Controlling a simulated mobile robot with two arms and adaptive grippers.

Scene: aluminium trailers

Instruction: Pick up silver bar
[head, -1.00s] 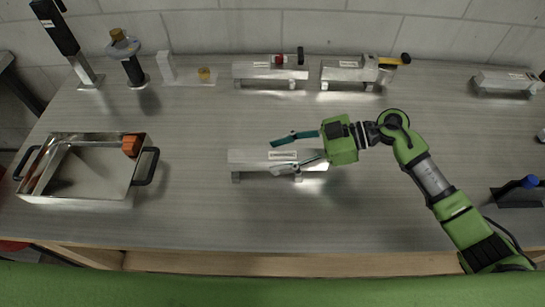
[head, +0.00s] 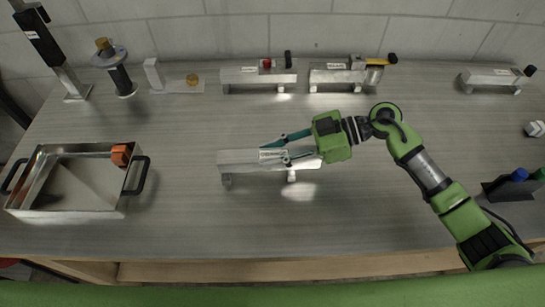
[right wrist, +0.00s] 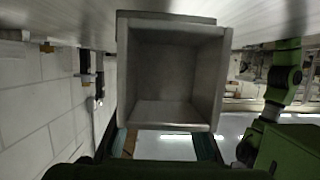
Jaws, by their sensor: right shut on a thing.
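The silver bar (head: 238,158) is a long metal block with short feet and a small label on top, in the middle of the table in the head view. My right gripper (head: 284,148) comes from the right and is shut on it near the label, one finger on the far side and one on the near side. I cannot tell whether its feet touch the table. In the right wrist view a hollow rectangular metal piece (right wrist: 170,70) fills the middle, just beyond my fingers. My left gripper is not in view.
A metal tray (head: 68,213) with black handles and an orange block (head: 121,155) stands at the left. Similar metal blocks (head: 240,76) (head: 333,76) (head: 492,77) line the back. A dark holder (head: 510,190) with coloured tops stands at the right. The table's front middle is clear.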

